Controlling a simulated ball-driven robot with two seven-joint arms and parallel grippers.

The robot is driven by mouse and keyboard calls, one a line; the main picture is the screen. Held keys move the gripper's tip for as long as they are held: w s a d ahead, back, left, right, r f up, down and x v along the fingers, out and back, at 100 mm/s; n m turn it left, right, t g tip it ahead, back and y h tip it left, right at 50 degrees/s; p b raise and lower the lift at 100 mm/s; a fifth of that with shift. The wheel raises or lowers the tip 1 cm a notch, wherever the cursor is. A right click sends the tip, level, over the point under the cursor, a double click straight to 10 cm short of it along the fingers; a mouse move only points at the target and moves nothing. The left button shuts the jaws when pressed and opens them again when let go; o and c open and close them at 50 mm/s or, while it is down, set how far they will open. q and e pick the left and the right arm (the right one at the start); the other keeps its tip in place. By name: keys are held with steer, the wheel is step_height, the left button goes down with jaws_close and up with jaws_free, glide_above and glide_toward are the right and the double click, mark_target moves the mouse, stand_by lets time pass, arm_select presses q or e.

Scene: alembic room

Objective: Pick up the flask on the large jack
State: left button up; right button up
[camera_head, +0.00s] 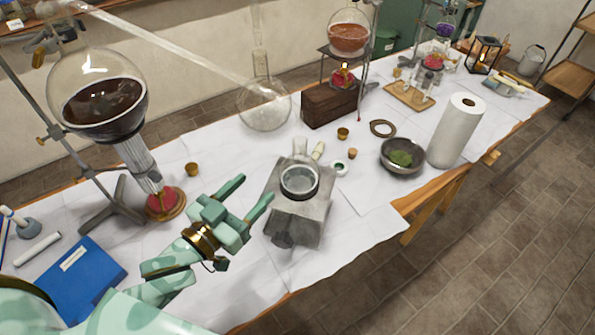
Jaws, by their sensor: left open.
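A grey, box-like metal stand (296,222), which looks like the large jack, stands on the white-covered table at picture centre, with a dark knob on its near side. On its top is a round, grey-rimmed vessel (300,181) with clear glass showing at its far edge. It looks like the flask, but its full outline is hard to make out. My left gripper (248,197) is open and empty, just left of the stand, its two fingers pointing toward it and apart from the vessel. My right gripper is not in view.
A large flask of dark liquid (104,102) hangs on a stand at left, its glass tube slanting to a clear round flask (264,104) behind. A bowl (402,157) and paper roll (457,132) stand to the right. A blue folder (72,278) lies at near left.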

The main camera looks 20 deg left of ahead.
mark_target(295, 152)
arm_select(q)
steer(key=x, duration=0.4)
steer(key=f+x, duration=0.1)
steer(key=x, duration=0.3)
steer(key=b+x, duration=0.1)
steer(key=x, duration=0.2)
steer(key=shift+w+a+f, duration=0.3)
steer(key=shift+w, duration=0.2)
steer(key=x, duration=0.5)
steer(key=shift+w+d+f+b, duration=0.2)
steer(key=shift+d+b, duration=0.1)
steer(key=shift+d, duration=0.1)
steer(key=shift+s+r, duration=0.1)
steer(key=shift+s, duration=0.05)
jaws_close()
